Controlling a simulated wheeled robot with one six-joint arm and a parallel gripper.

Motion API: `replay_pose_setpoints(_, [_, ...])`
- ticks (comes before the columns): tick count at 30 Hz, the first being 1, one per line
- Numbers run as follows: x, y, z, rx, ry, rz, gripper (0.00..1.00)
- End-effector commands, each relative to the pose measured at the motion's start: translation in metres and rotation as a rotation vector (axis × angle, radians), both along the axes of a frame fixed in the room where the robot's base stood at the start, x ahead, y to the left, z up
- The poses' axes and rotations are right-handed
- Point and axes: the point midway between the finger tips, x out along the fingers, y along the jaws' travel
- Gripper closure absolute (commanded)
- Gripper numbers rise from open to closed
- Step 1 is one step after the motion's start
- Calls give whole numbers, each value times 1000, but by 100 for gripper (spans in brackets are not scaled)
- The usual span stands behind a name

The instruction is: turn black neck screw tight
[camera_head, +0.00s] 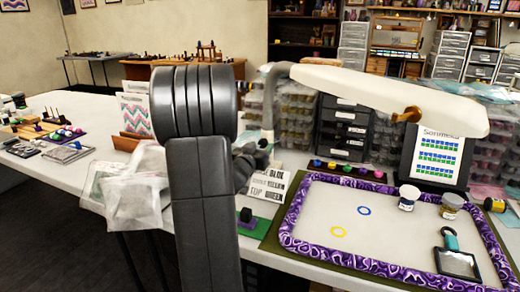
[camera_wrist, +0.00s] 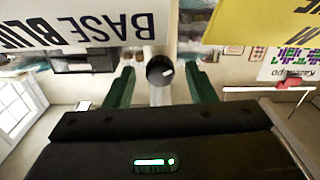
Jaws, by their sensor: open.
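The black neck screw (camera_wrist: 160,71) is a round dark knob with a small pale mark, in the middle of the wrist view. It sits on the pale upright neck (camera_wrist: 158,96) of the lamp. My gripper (camera_wrist: 159,84) is open, with one green finger to the left of the screw and one to the right. Gaps show on both sides, so the fingers are apart from it. In the head view, the lamp has a white head (camera_head: 390,95) and a grey neck (camera_head: 268,105). My arm hides most of my gripper there, and I cannot make out the screw.
A lettered card (camera_head: 270,185) stands close to my gripper. A purple-patterned tray (camera_head: 355,262) lies at the right, with two jars (camera_head: 408,197) (camera_head: 451,206) and a dark-framed tool (camera_head: 456,262). Drawer units (camera_head: 343,128) stand behind. Clear bags (camera_head: 136,195) lie left of my arm.

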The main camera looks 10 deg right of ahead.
Motion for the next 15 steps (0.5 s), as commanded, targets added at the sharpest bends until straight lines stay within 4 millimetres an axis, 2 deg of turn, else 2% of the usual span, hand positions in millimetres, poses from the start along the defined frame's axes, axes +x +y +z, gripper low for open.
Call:
replay_pose_setpoints(9, [3,-2,0,0,0,0,50])
replay_pose_setpoints(11, [3,-2,0,0,0,0,60])
replay_pose_setpoints(15, [2,-2,0,0,0,0,87])
